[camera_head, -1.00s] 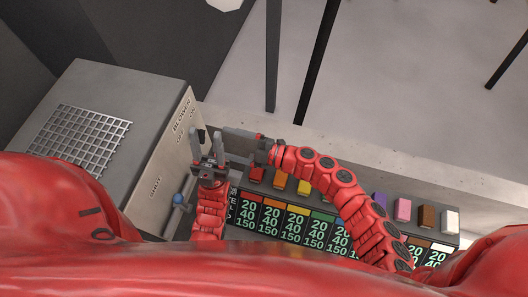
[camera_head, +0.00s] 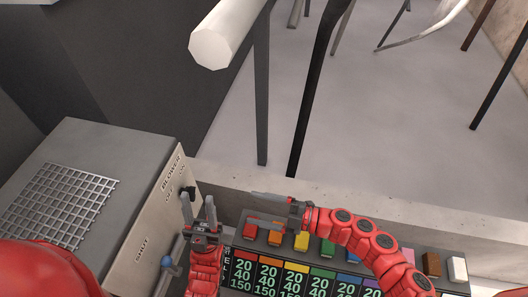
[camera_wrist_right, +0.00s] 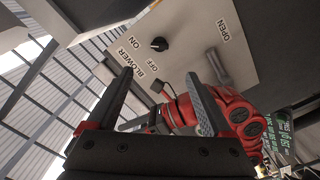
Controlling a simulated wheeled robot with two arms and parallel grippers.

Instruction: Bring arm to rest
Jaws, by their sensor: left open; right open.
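My left gripper (camera_head: 198,207) is open in the head view, its fingers pointing up beside the front panel of a grey box. My right gripper (camera_head: 268,198) is open and points left, above the row of coloured buttons; its red segmented arm comes in from the right. In the right wrist view the two fingers of this gripper (camera_wrist_right: 160,95) stand apart with nothing held between them. Behind them, my other red arm (camera_wrist_right: 240,115) shows in front of the panel.
The grey box (camera_head: 110,150) has a mesh grille and a panel marked BLOWER. The wrist view shows its black knob (camera_wrist_right: 158,44). A button console (camera_head: 340,245) lies below my right arm. A stone ledge (camera_head: 370,215) runs behind.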

